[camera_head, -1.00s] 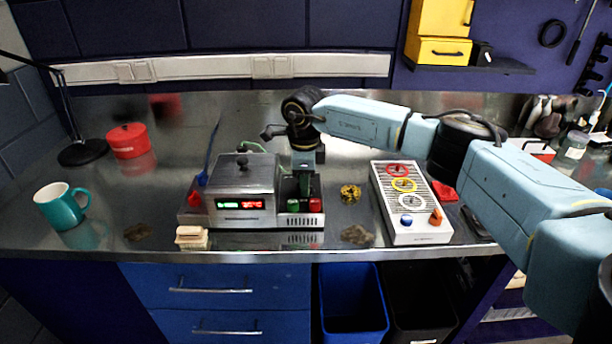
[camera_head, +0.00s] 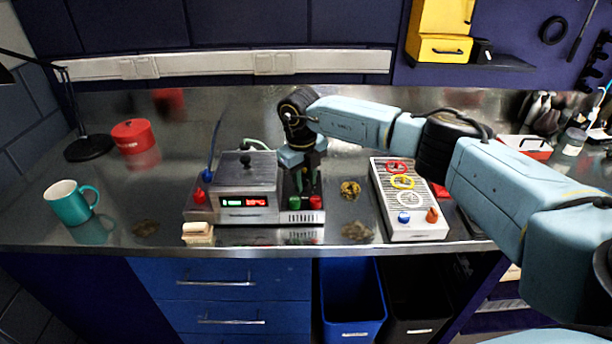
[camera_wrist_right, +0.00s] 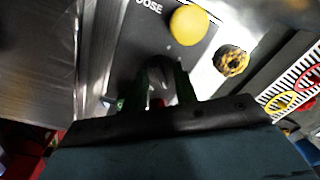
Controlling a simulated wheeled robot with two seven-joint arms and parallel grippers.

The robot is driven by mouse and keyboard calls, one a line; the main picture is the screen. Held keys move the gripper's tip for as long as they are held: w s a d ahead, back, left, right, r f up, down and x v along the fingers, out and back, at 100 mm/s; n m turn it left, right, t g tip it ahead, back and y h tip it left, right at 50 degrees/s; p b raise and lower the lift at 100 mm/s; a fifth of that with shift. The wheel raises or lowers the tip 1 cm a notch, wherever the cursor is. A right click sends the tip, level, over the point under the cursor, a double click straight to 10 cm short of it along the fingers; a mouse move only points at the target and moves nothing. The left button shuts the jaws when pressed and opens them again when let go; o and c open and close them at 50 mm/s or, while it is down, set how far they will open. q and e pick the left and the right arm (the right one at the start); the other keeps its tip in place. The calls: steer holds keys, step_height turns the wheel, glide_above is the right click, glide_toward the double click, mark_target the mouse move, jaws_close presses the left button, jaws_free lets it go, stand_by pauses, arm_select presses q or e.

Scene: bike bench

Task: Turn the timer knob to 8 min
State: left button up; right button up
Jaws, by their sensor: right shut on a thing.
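The bench unit (camera_head: 254,215) has a steel lidded tank, a green and red display (camera_head: 244,201), and a dark control panel at its right with green and red buttons (camera_head: 315,202). My right gripper (camera_head: 303,185) reaches down onto this panel from above. In the right wrist view its dark fingers (camera_wrist_right: 160,78) are shut around a dark, rounded piece that looks like the timer knob (camera_wrist_right: 158,66). The knob's pointer and scale are hidden or blurred, so its setting cannot be read. The display digits are too small to read. My left gripper is not in view.
A yellow round button (camera_wrist_right: 188,25) sits close beside the fingers on the panel. A white box with coloured rings (camera_head: 408,215) stands to the right, a teal mug (camera_head: 68,203) and red pot (camera_head: 131,136) to the left. A sponge (camera_head: 198,232) lies at the unit's front left.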

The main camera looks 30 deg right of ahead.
steer(key=shift+w+a+r+m, duration=0.1)
steer(key=shift+w+r+m, duration=0.25)
steer(key=shift+m, duration=0.25)
steer(key=o, duration=0.9)
steer(key=shift+f, duration=0.1)
steer(key=shift+o, duration=0.4)
steer(key=shift+f, duration=0.1)
steer(key=shift+s, duration=0.1)
step_height(320, 180, up, 13)
steer(key=shift+a+r, duration=0.2)
steer(key=shift+a, duration=0.2)
